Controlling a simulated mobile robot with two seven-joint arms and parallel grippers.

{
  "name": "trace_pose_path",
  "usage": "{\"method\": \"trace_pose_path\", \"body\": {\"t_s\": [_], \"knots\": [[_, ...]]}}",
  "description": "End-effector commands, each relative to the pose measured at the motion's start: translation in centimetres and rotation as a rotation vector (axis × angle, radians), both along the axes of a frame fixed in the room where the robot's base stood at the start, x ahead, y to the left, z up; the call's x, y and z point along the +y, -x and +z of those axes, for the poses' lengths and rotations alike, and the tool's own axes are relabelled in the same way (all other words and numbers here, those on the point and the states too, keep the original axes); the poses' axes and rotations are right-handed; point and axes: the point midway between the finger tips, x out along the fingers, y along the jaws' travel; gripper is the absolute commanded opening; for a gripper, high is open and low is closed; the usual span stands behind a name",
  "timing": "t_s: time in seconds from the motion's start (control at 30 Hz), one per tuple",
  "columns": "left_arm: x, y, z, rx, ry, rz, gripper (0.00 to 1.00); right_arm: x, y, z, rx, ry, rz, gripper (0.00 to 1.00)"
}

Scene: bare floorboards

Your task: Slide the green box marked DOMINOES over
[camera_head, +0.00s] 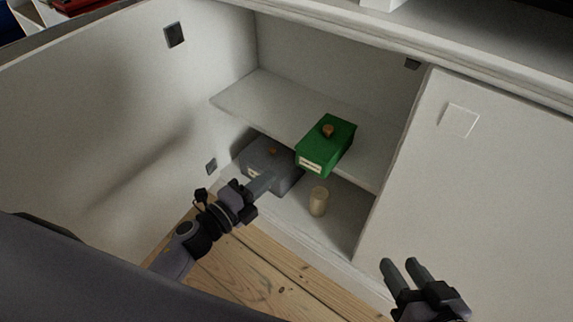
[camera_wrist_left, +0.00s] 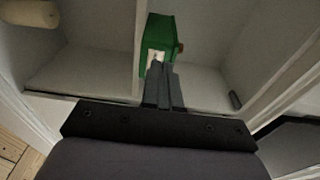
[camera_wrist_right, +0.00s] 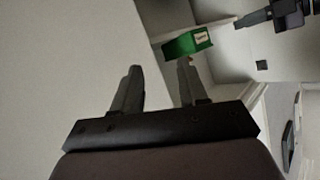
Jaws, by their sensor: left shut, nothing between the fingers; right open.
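The green box (camera_head: 331,142) with a pale label and a brown knob sits on the cabinet's upper shelf, its labelled end at the shelf's front edge. The label is too small to read. It also shows in the left wrist view (camera_wrist_left: 159,33) and the right wrist view (camera_wrist_right: 186,45). My left gripper (camera_head: 271,180) is shut and empty, in front of the cabinet, below and left of the green box in the head view. In the left wrist view its fingertips overlap the label end; I cannot tell whether they touch. My right gripper (camera_head: 405,262) is open and empty before the right door.
A grey box (camera_head: 256,161) with a brown knob and a beige cup (camera_head: 319,201) stand on the lower level. The left door (camera_head: 95,110) is swung open; the right door (camera_head: 480,190) is shut. The shelf (camera_head: 262,103) is bare left of the green box.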

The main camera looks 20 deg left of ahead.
Motion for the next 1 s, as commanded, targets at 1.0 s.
{"method": "trace_pose_path", "body": {"t_s": [1.0], "knots": [[-3.3, -6.8, 0.0, 0.0, 0.003, 0.0, 0.0, 1.2, -0.5, 0.0, -0.005, -0.074, 0.02, 0.43]]}}
